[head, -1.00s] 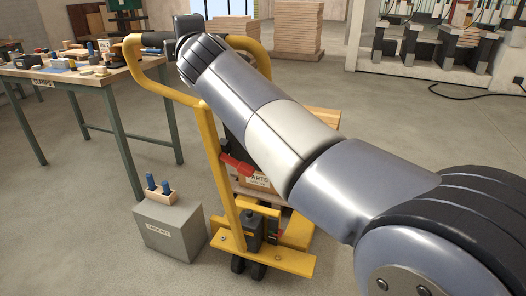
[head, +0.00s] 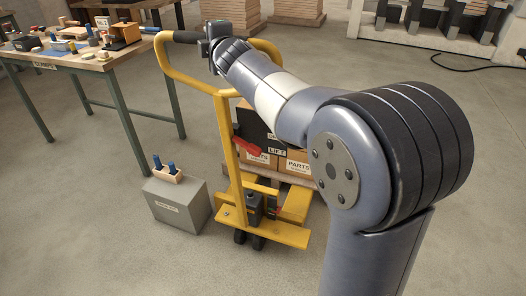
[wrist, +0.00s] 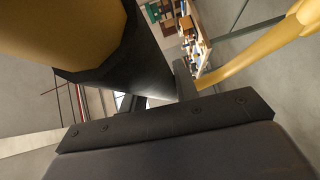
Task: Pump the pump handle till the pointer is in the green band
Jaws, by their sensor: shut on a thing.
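The yellow pump handle (head: 226,135) stands at the middle of the head view, on the front of a yellow pallet truck (head: 290,236). It ends in a loop with a black grip across its top. My gripper (head: 213,33) is shut on that grip. In the wrist view the black grip (wrist: 130,65) lies close to the dark jaws, with yellow tube beside it. A black board (head: 262,131) marked LIFT shows behind the handle, partly covered by the handle and my arm. I cannot make out a pointer or a green band.
Cartons (head: 299,163) marked PARTS sit on the truck's load. A grey box (head: 180,207) with a small wooden rack of blue-handled items stands left of the truck. A workbench (head: 85,62) with tools is at the left.

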